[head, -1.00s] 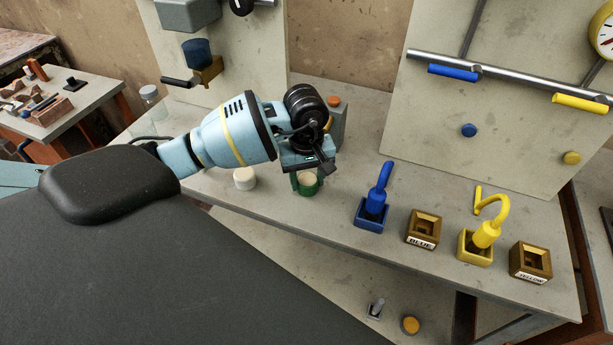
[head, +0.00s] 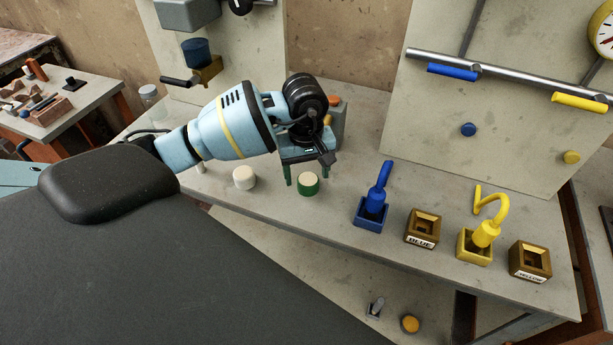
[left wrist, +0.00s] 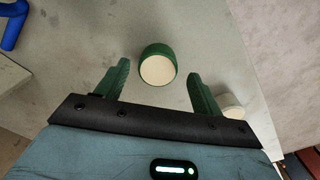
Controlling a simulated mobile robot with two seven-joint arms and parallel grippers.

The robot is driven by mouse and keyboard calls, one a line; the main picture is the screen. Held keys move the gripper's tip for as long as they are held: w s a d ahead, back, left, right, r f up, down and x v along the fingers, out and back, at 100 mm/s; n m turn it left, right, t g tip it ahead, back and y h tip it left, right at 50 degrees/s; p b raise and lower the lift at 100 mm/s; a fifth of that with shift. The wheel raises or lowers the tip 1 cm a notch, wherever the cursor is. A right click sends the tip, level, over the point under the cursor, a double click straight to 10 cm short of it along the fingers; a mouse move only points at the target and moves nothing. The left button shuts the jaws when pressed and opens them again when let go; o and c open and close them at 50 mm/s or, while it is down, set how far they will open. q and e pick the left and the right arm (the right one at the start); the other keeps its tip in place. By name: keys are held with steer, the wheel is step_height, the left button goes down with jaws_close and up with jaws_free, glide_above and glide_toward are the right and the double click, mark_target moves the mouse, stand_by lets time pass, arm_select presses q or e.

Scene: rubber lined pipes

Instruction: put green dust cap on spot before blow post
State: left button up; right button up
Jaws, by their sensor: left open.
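The green dust cap (head: 308,185), with a cream top face, stands on the bench below and just in front of my left gripper. In the left wrist view the green dust cap (left wrist: 158,66) lies beyond and between the two open fingers, with a gap on each side. My left gripper (head: 303,172) is open and empty, its green fingers pointing down above the bench. A grey post with an orange button (head: 334,101) stands behind the gripper, partly hidden by it; I cannot tell if it is the blow post. No marked spot shows clearly. My right gripper is not in view.
A white cap (head: 244,178) stands left of the green one. To the right are a blue hooked piece (head: 378,192) in a blue box, brown sockets (head: 422,228), and a yellow hooked piece (head: 486,232). Upright panels stand behind. The bench's front edge is near.

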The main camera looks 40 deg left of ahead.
mark_target(305, 180)
arm_select(q)
step_height(305, 180, up, 10)
stand_by(0.4)
steer(key=shift+s, duration=0.1)
stand_by(0.9)
steer(key=shift+a, duration=0.15)
